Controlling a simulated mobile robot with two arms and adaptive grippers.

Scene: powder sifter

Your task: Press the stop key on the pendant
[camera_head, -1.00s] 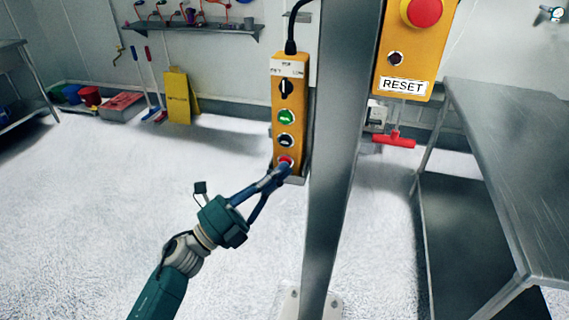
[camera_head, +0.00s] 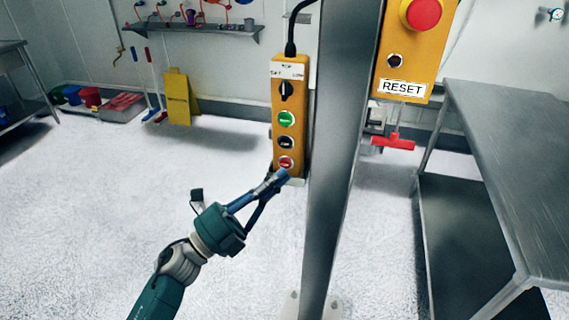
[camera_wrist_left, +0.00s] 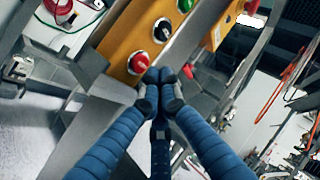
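The yellow pendant (camera_head: 276,132) hangs upright on the left side of a steel post. It carries a dark selector at the top, then a green key (camera_head: 286,119), a dark key (camera_head: 286,142) and the red stop key (camera_head: 285,162) at the bottom. My left gripper (camera_head: 281,175) has its blue fingers together, with the tips just below the red key. In the left wrist view the closed tips (camera_wrist_left: 161,76) are beside the red key (camera_wrist_left: 138,62), close to its edge; I cannot tell whether they touch. My right gripper is out of view.
The steel post (camera_head: 338,170) stands directly right of the pendant. A yellow box with a RESET label (camera_head: 403,88) and a large red button (camera_head: 424,13) is on its right. A steel table (camera_head: 515,170) is at the right.

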